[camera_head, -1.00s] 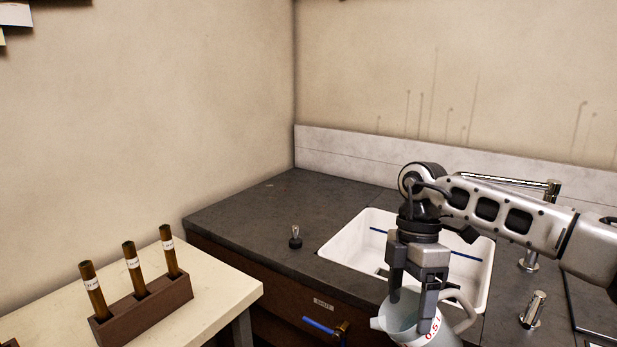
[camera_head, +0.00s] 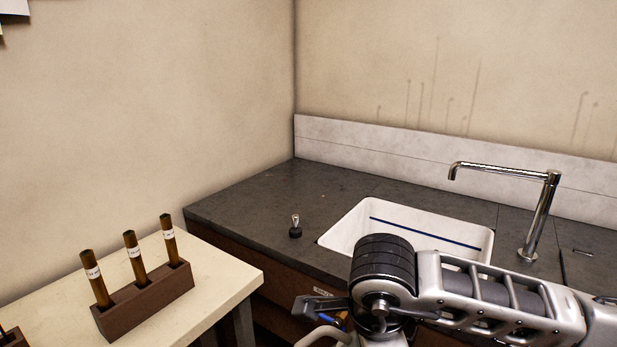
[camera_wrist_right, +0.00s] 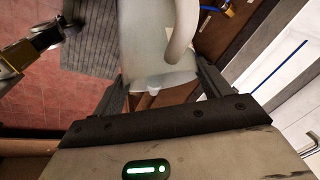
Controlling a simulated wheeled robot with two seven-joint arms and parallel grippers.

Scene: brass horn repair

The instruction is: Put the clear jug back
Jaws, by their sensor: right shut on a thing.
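The clear jug (camera_wrist_right: 150,45) is a pale translucent vessel with a curved handle. In the right wrist view it sits between the two fingers of my right gripper (camera_wrist_right: 163,84), which is shut on it. In the head view only a pale curved part of the jug, likely its handle (camera_head: 322,336), shows at the bottom edge. My right wrist and forearm hide most of the rest.
The white sink (camera_head: 352,232) with a chrome tap (camera_head: 540,215) is set in the dark counter (camera_head: 262,215). A small black-based knob (camera_head: 295,228) stands left of it. A cream table (camera_head: 215,290) holds a wooden rack (camera_head: 145,300) with several brown tubes.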

